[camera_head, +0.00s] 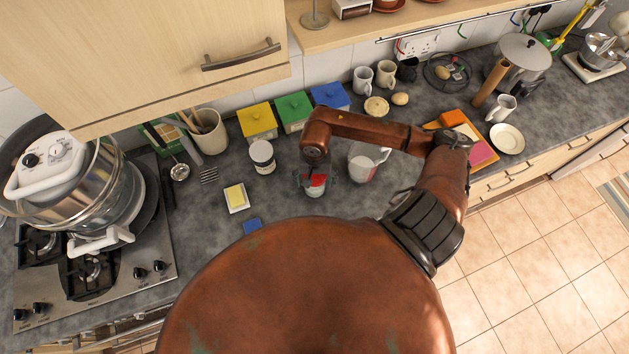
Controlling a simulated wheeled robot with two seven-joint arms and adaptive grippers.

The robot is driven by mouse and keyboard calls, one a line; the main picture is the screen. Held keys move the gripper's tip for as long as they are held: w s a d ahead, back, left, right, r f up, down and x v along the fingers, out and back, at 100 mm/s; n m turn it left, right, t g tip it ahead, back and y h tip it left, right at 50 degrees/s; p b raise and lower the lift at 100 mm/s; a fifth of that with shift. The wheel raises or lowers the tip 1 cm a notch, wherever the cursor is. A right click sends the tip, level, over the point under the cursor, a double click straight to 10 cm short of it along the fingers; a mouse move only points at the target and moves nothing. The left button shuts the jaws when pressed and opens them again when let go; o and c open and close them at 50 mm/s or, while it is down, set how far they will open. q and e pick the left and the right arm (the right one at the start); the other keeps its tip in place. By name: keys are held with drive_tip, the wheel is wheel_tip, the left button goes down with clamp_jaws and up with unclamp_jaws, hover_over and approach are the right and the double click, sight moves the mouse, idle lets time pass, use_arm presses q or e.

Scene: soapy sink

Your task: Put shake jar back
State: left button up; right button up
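A small jar (316,189) with red and white on it stands on the worktop below the end of my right arm in the head view. I take it for the shake jar. My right gripper (317,176) points down over it, with dark fingers on either side of it. The gripper partly hides the jar's top, and I cannot tell whether the fingers press on it. A second jar (262,156), pale-lidded with a dark band, stands to the left. My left gripper is not in view.
A glass jug (364,163) stands close right of the gripper. A butter dish (236,197) and blue sponge (252,226) lie left. A large pot covers part of the hob.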

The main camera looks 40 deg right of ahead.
wheel_tip(320, 180, up, 11)
drive_tip(key=b, duration=0.3)
drive_tip(key=shift+r, duration=0.6)
